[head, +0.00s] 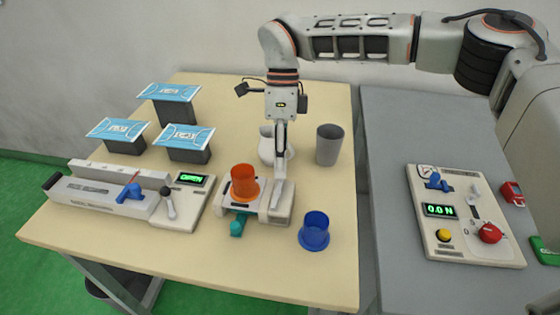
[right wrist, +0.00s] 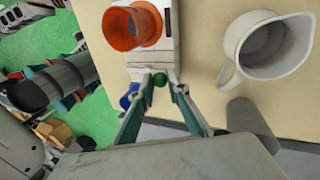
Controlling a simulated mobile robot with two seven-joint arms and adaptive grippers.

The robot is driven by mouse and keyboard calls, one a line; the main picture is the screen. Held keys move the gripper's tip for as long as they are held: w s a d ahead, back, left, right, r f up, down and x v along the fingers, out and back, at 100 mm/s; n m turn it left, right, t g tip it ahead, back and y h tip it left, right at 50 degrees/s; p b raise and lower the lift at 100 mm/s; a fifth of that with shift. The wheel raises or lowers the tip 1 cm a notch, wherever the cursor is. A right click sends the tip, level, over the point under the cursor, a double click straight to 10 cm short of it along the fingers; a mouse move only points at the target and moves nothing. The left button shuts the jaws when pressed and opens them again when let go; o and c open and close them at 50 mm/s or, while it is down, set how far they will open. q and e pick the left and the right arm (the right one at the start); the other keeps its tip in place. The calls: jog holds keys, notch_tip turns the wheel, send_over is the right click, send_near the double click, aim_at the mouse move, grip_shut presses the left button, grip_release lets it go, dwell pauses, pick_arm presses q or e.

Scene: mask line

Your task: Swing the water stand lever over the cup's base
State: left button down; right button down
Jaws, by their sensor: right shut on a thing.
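The water stand (head: 275,215) is a pale, low block near the middle of the cream table. It also shows in the right wrist view (right wrist: 150,59). An orange cup (head: 244,184) stands upright on it, and the cup's open mouth shows in the wrist view (right wrist: 124,28). My right gripper (head: 279,182) comes down from above at the stand's back right side, beside the cup. In the wrist view its fingertips (right wrist: 159,80) are shut on a small green ball knob (right wrist: 160,79), apparently the lever's end. The lever's arm is mostly hidden. My left gripper is not in view.
A white pitcher (head: 266,146) stands close behind my right gripper, with a grey cup (head: 329,146) to its right. A blue cup (head: 314,232) is at the front right. A sealing device (head: 110,203) and blue-topped blocks (head: 183,142) occupy the left.

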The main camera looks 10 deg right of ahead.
jog(key=shift+s+d+r+m+p, duration=0.15)
jog(key=shift+d+r+m+p, duration=0.1)
jog(key=shift+m+p, duration=0.35)
jog(key=shift+s+d+m+t+y+p, duration=0.15)
jog(key=shift+d+m+y+p, duration=0.1)
jog(key=shift+m+p, duration=0.35)
jog(key=shift+s+d+m+t+y+p, duration=0.15)
jog(key=shift+m+y+p, duration=0.1)
jog(key=shift+m+p, duration=0.35)
jog(key=m, duration=0.1)
jog(key=m+p, duration=0.1)
jog(key=shift+s+d+f+m+t+y+p, duration=0.1)
jog(key=shift+s+d+m+t+y+p, duration=0.2)
jog(key=shift+s+y, duration=0.1)
jog(key=m, duration=0.2)
jog(key=shift+s+d+f+m+t+y+p, duration=0.1)
jog(key=shift+s+d+m+t+y+p, duration=0.1)
jog(key=shift+s+m+t+y+p, duration=0.15)
jog(key=s+m+t, duration=0.1)
jog(key=m, duration=0.1)
jog(key=s+m+b, duration=0.1)
jog(key=m, duration=0.2)
jog(key=s+m+t+b, duration=0.1)
jog(key=m, duration=0.2)
jog(key=shift+t, duration=0.35)
jog(key=shift+m, duration=0.25)
